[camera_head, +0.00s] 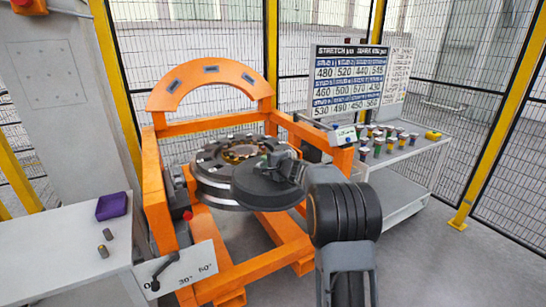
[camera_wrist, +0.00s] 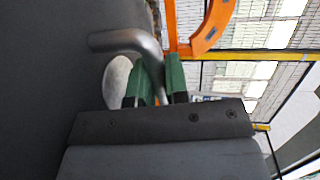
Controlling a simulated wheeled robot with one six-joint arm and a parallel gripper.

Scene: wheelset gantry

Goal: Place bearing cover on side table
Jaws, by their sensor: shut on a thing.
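The bearing cover (camera_head: 258,191) is a dark round disc with a handle. In the head view it is in front of the right part of the round wheelset housing (camera_head: 213,185) in the orange gantry. My gripper (camera_head: 280,160) is shut on its handle. In the wrist view the green fingers (camera_wrist: 158,80) close on the bent grey handle (camera_wrist: 125,40), and the dark cover face (camera_wrist: 55,70) fills the left side. The housing's top is open, with a brass-coloured ring (camera_head: 238,153) showing. I cannot tell whether cover and housing touch. A white side table (camera_head: 65,265) stands at left.
The left table holds a purple tray (camera_head: 112,206) and two small cylinders; its front part is bare. The orange gantry frame (camera_head: 155,205) stands between. A grey table (camera_head: 405,155) at right holds several small coloured parts and a sign board (camera_head: 348,80). Mesh fencing encloses the area.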

